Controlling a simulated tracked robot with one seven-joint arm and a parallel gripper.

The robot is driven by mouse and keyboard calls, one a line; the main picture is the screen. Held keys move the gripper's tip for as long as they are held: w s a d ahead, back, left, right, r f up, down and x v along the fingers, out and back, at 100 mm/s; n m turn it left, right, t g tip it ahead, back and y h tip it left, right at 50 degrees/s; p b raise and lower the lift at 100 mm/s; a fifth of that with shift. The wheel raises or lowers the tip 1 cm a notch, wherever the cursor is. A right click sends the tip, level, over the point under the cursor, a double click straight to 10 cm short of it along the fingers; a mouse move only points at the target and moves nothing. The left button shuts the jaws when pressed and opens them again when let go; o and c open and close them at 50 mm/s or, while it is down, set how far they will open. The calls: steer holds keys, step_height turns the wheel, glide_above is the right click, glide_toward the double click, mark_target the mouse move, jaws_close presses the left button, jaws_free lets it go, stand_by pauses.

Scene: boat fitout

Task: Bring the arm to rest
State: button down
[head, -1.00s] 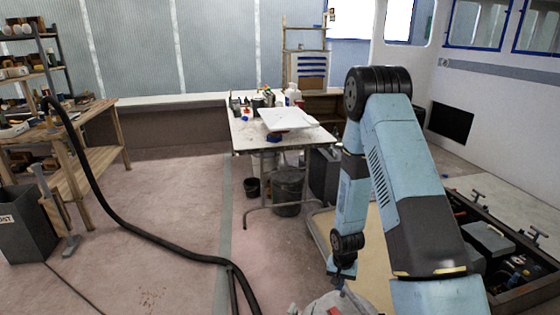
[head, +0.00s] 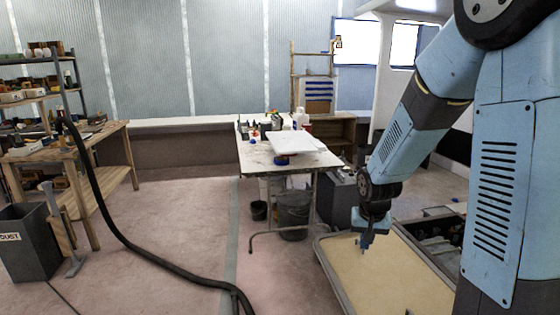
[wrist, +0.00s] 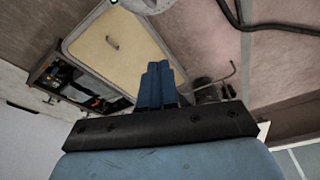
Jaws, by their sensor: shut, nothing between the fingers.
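My gripper (head: 367,241) hangs at the end of my blue arm on the right of the head view, pointing down above a tan panel (head: 400,285) with a raised rim. In the wrist view my gripper (wrist: 158,68) shows its blue fingers together, with nothing between them. The tan panel (wrist: 118,48) also shows there beyond the fingers, with a small dark handle on it. My gripper appears to be clear of the panel.
A work table (head: 290,157) with a white tray and several items stands in the middle, buckets (head: 292,212) beneath it. A black hose (head: 140,245) crosses the floor. A wooden bench (head: 85,155) and a dust bin (head: 28,245) are at left. An open tool compartment (wrist: 75,88) adjoins the panel.

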steer(key=s+r+n+t, duration=0.2)
steer(key=s+r, duration=1.9)
steer(key=r, duration=0.1)
steer(key=shift+s+t+y, duration=0.3)
steer(key=shift+s+t, duration=0.1)
steer(key=shift+a, duration=0.1)
